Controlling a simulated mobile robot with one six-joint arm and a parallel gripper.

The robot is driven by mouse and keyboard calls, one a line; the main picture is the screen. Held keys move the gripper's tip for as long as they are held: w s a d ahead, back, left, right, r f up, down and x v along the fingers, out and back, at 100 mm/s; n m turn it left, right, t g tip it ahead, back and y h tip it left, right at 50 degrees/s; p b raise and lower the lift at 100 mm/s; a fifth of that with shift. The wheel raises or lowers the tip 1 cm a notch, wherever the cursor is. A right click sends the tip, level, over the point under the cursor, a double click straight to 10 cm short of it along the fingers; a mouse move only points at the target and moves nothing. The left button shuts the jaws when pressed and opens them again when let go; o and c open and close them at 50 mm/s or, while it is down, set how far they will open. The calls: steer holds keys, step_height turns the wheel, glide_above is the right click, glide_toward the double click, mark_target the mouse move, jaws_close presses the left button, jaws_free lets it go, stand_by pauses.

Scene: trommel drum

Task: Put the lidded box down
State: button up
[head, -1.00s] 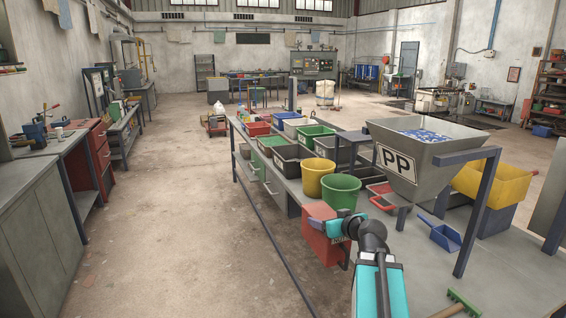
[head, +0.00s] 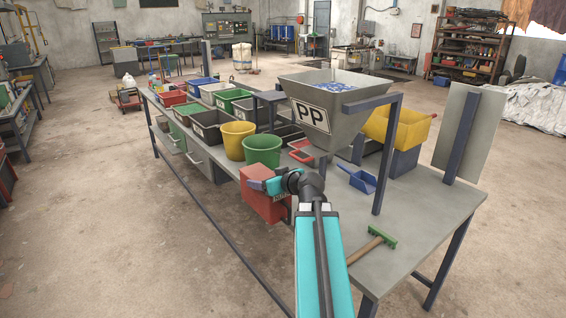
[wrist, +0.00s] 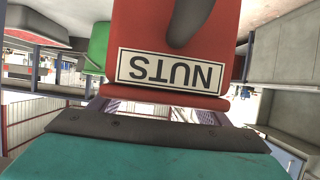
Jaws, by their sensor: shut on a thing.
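The lidded box is a red box (head: 258,206) at the near left edge of the grey workbench (head: 440,205) in the head view. My gripper (head: 268,184) is shut on it at its upper part. The box looks upright. I cannot tell whether its base touches anything, and my arm hides part of its right side. In the wrist view the red box (wrist: 235,45) fills the top middle, with a white "NUTS" label that reads upside down. The fingertips are not clear there.
A green bucket (head: 262,150) and a yellow bucket (head: 238,141) stand just behind the box. A PP hopper (head: 335,112), blue scoop (head: 362,182) and green brush (head: 382,237) are to the right. The bench's front right top is mostly bare. Open floor lies left.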

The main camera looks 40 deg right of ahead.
steer(key=s+d+p, duration=0.1)
steer(key=d+p, duration=0.2)
steer(key=d, duration=1.4)
steer(key=shift+s+d, duration=0.15)
steer(key=shift+f+p, duration=0.6)
steer(key=shift+f, duration=1.25)
steer(key=o, duration=1.9)
steer(key=b+v, duration=0.2)
steer(key=v, duration=1)
